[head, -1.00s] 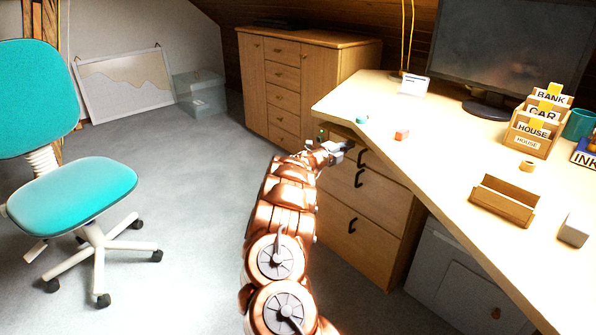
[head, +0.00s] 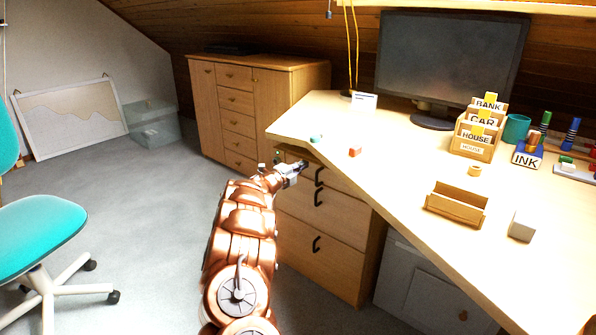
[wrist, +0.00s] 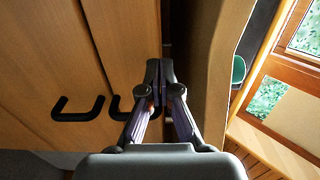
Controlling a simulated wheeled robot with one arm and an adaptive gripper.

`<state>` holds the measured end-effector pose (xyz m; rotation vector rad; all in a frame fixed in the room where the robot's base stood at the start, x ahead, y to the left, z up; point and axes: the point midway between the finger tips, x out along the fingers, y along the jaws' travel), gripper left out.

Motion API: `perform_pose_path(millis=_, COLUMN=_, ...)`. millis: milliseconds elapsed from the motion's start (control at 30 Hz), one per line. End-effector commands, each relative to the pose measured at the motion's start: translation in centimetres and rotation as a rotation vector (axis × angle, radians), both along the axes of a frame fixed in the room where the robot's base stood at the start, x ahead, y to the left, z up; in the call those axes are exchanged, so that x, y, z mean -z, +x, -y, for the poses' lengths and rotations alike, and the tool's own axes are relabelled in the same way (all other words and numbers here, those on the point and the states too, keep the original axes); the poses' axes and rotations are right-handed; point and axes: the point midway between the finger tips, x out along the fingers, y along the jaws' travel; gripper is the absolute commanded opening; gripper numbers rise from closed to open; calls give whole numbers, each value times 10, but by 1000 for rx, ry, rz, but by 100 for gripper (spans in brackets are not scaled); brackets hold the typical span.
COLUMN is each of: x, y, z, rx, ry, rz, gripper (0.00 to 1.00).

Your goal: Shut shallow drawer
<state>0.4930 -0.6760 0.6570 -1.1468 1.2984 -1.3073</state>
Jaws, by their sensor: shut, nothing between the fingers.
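A wooden drawer unit (head: 325,260) with dark handles stands under the desk's left end. Its shallow top drawer (head: 340,181) sits just below the desktop. My arm partly covers its left end, and I cannot tell whether its front is flush. My gripper (head: 303,166) is at the upper left of the unit, just under the desk edge. In the wrist view, my gripper (wrist: 160,68) has its fingertips together and empty, close to the top of the wooden fronts (wrist: 60,50). Two dark handles show left of the fingers there. Contact with the drawer cannot be told.
The desk (head: 390,190) overhangs the unit and carries a monitor (head: 450,65), an empty wooden holder (head: 455,206), labelled boxes (head: 470,148) and small blocks. A teal chair (head: 35,235) stands at left. A wooden cabinet (head: 275,105) is behind. Grey floor (head: 130,205) between is clear.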

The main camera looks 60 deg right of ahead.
Motion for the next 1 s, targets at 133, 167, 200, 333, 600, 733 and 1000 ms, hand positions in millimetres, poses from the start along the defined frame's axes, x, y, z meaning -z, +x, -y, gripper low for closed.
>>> perform_pose_path(millis=133, x=5, y=3, z=-17, rx=-6, ry=7, rz=-1, gripper=0)
perform_pose_path(millis=167, x=5, y=4, z=-21, rx=-6, ry=6, rz=0, gripper=0)
perform_pose_path(millis=200, x=1, y=5, z=-27, rx=-5, ry=6, rz=0, gripper=0)
perform_pose_path(millis=333, x=2, y=7, z=-47, rx=-7, ry=8, rz=-3, gripper=0)
perform_pose_path(millis=600, x=2, y=11, z=-92, rx=-1, ry=7, rz=-2, gripper=0)
perform_pose_path(millis=733, x=2, y=13, z=-107, rx=-1, ry=6, rz=-1, gripper=0)
perform_pose_path(millis=1000, x=4, y=14, z=-118, rx=1, ry=5, rz=-3, gripper=0)
